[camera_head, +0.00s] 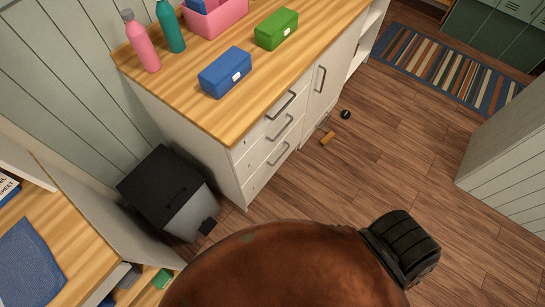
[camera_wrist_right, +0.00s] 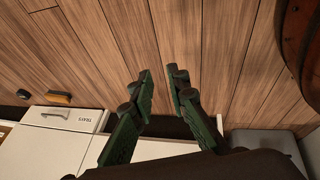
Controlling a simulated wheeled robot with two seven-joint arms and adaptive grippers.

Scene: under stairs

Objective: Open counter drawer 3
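The counter (camera_head: 205,130) has a wood top and a white front with a stack of three drawers and a door beside them. The lowest drawer (camera_head: 268,170) has a grey bar handle and looks shut, flush with the drawers above. In the right wrist view, a white front panel (camera_wrist_right: 60,125) with a bar handle and a small label shows at lower left; I cannot tell which drawer it is. My right gripper (camera_wrist_right: 160,72) is open and empty, with floor beyond its fingertips and the white panel to its left. It is not visible in the head view. My left gripper is not in view.
A black-lidded bin (camera_head: 165,190) stands left of the counter. An orange block (camera_head: 327,138) and a black round item (camera_head: 346,114) lie on the floor by the door. Blue (camera_head: 225,72) and green (camera_head: 276,29) boxes sit on the counter. The floor right of the drawers is mostly clear.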

